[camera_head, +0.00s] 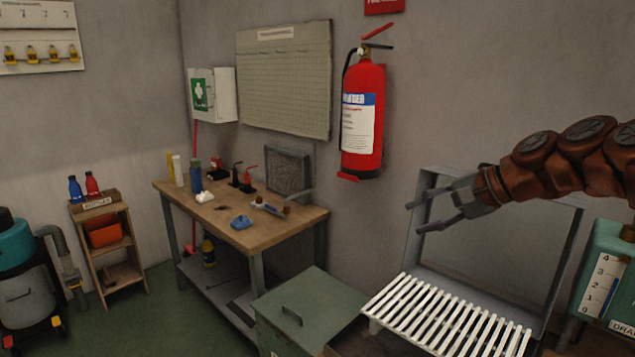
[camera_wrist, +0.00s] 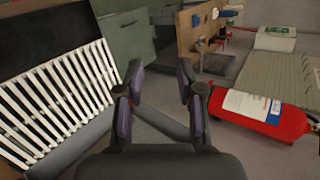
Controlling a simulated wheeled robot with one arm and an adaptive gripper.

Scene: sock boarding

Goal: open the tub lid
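A green tub with a flat green lid (camera_head: 312,305) stands on the floor between the workbench and the white slatted rack. The lid lies closed on top and carries a dark bar handle (camera_head: 292,315). In the wrist view a green surface that looks like the tub (camera_wrist: 128,38) shows at the top, beyond the rack. My gripper (camera_head: 413,217) is open and empty, above and to the right of the tub, over the rack. In the wrist view its two fingers (camera_wrist: 161,102) stand wide apart with nothing between them.
The white slatted rack (camera_head: 448,318) with its grey upright frame (camera_head: 418,185) stands right of the tub. A wooden workbench (camera_head: 300,222) with small items stands behind-left. A red fire extinguisher (camera_head: 362,120) hangs on the wall. Green floor (camera_head: 150,325) is clear at left.

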